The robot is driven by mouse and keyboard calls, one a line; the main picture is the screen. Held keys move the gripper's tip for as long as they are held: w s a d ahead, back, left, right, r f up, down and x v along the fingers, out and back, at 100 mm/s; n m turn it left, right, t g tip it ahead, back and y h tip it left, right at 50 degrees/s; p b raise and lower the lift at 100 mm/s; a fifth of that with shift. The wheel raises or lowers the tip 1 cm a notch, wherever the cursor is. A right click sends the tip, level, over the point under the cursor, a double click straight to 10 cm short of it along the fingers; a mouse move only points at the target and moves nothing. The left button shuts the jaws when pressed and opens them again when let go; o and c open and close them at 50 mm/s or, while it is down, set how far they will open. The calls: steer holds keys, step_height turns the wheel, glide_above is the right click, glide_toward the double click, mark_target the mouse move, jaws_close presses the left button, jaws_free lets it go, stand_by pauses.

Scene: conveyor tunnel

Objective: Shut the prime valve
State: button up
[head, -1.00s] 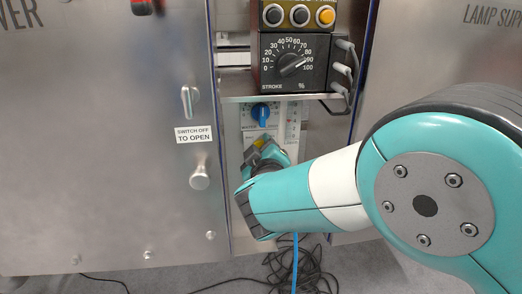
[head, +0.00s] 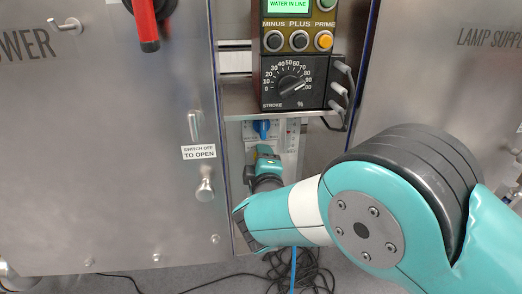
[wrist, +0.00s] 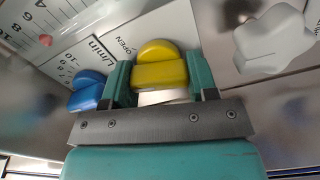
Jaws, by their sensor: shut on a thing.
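A yellow knob (wrist: 160,73) sits on a pale plate in the wrist view, beside a printed "OPEN" mark. I take it for the prime valve. My gripper (wrist: 158,88) has one teal finger on each side of the knob and is shut on it. In the head view my gripper (head: 264,158) is at the narrow panel below the stroke dial, and it mostly hides the yellow knob. A blue knob (head: 262,128) sits just above it; the blue knob also shows in the wrist view (wrist: 87,90), left of my gripper.
The stroke dial box (head: 292,82) and a display reading "WATER IN LINE" (head: 288,5) are above a metal shelf (head: 240,110). Steel cabinets flank the narrow panel. A pale lobed knob (wrist: 270,42) is at right in the wrist view. Cables (head: 300,270) lie on the floor.

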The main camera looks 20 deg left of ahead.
steer(key=n+p, duration=0.4)
steer(key=n, duration=0.2)
steer(key=shift+p, duration=0.4)
steer(key=n, duration=0.1)
steer(key=n+p, duration=0.1)
steer(key=n, duration=0.1)
steer(key=n+p, duration=0.1)
steer(key=n, duration=0.1)
steer(key=shift+f, duration=0.25)
steer(key=shift+n, duration=0.5)
steer(key=o, duration=0.9)
